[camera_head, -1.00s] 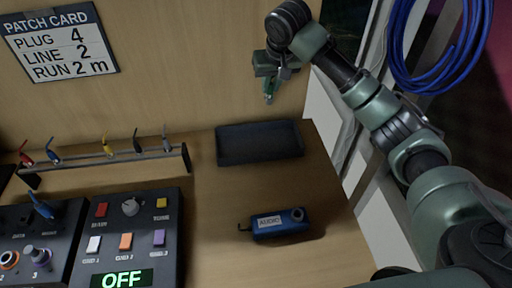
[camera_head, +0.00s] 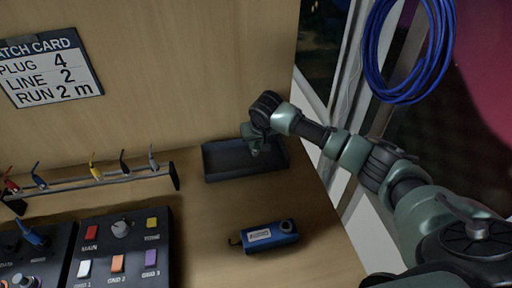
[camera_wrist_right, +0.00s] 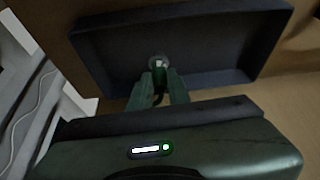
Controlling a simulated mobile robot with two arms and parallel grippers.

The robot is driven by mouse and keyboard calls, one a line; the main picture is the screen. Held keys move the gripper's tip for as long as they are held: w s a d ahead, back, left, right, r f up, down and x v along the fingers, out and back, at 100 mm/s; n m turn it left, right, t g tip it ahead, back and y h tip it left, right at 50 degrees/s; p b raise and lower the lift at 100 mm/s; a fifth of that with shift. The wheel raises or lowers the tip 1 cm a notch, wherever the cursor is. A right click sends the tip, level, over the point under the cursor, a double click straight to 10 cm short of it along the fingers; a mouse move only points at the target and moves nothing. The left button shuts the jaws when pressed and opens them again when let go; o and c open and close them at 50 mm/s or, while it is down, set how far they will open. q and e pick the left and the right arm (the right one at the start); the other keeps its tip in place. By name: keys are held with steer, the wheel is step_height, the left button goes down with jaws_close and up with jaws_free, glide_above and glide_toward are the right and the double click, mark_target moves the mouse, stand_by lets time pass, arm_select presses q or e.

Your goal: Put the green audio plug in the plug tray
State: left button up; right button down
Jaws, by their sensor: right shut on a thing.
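The plug tray (camera_head: 222,172) is a dark shallow tray near the back right of the desk. My right gripper (camera_head: 256,150) is over the tray, with its fingers pointing down into it. In the right wrist view, my right gripper (camera_wrist_right: 159,84) is shut on the green audio plug (camera_wrist_right: 158,66), whose pale tip points toward the tray floor. The tray (camera_wrist_right: 215,78) fills the upper part of that view. I cannot tell whether the plug touches the tray floor. My left gripper is not in view.
A rack (camera_head: 100,182) with several coloured plugs stands at the left. A blue audio box (camera_head: 270,236) lies in front of the tray. Control panels (camera_head: 122,250) fill the front left. A blue cable coil (camera_head: 415,50) hangs at the upper right. Bare desk lies between.

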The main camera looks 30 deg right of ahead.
mark_target(256, 149)
steer(key=shift+f, duration=1.35)
steer(key=shift+f, duration=0.15)
steer(key=c, duration=1.3)
jaws_free()
steer(key=shift+c, duration=0.2)
steer(key=shift+r, duration=0.25)
steer(key=v, duration=1.2)
steer(key=shift+b, duration=0.35)
steer(key=shift+f, duration=0.1)
